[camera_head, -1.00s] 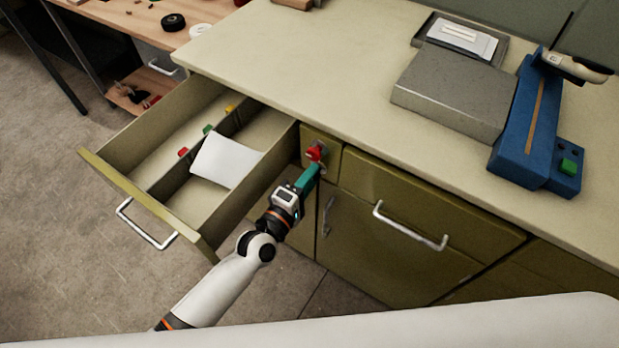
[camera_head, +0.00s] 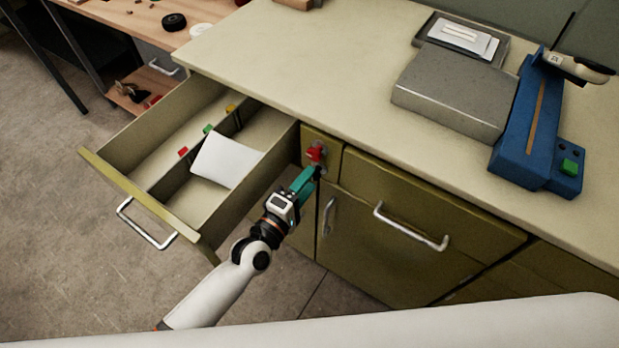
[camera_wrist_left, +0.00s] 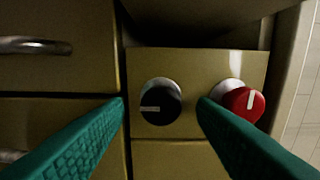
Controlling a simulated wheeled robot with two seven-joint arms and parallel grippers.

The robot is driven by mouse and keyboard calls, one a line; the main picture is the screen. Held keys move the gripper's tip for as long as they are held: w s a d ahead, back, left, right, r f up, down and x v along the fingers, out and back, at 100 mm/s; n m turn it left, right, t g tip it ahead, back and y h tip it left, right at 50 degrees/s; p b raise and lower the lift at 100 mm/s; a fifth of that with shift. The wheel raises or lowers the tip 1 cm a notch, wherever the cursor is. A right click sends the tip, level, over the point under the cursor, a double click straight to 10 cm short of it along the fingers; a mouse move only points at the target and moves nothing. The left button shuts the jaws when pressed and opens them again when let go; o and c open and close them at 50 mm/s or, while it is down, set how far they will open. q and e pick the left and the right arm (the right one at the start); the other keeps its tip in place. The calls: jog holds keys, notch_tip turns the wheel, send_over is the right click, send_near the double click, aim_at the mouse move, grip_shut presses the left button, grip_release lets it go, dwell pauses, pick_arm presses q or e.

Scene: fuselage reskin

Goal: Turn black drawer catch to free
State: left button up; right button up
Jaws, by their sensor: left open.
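The black drawer catch (camera_wrist_left: 160,103) is a round knob with a white line pointing left in the left wrist view, on the olive panel. A red knob (camera_wrist_left: 245,102) sits to its right there, its white line near upright. The red knob also shows in the head view (camera_head: 315,152), above my left gripper (camera_head: 311,176). My left gripper is open, its two teal fingers on either side of the black catch in the left wrist view (camera_wrist_left: 162,102). I cannot tell whether they touch it. In the head view the gripper largely hides the catch. My right gripper is out of view.
An open drawer (camera_head: 130,190) with a white sheet (camera_head: 225,160) stands left of my left arm. A closed drawer handle (camera_head: 410,226) is to the right. The worktop (camera_head: 330,65) above carries a grey block (camera_head: 455,93) and a blue device (camera_head: 535,130).

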pick_arm(q)
jog(key=v, duration=1)
jog(key=shift+s+a, duration=0.1)
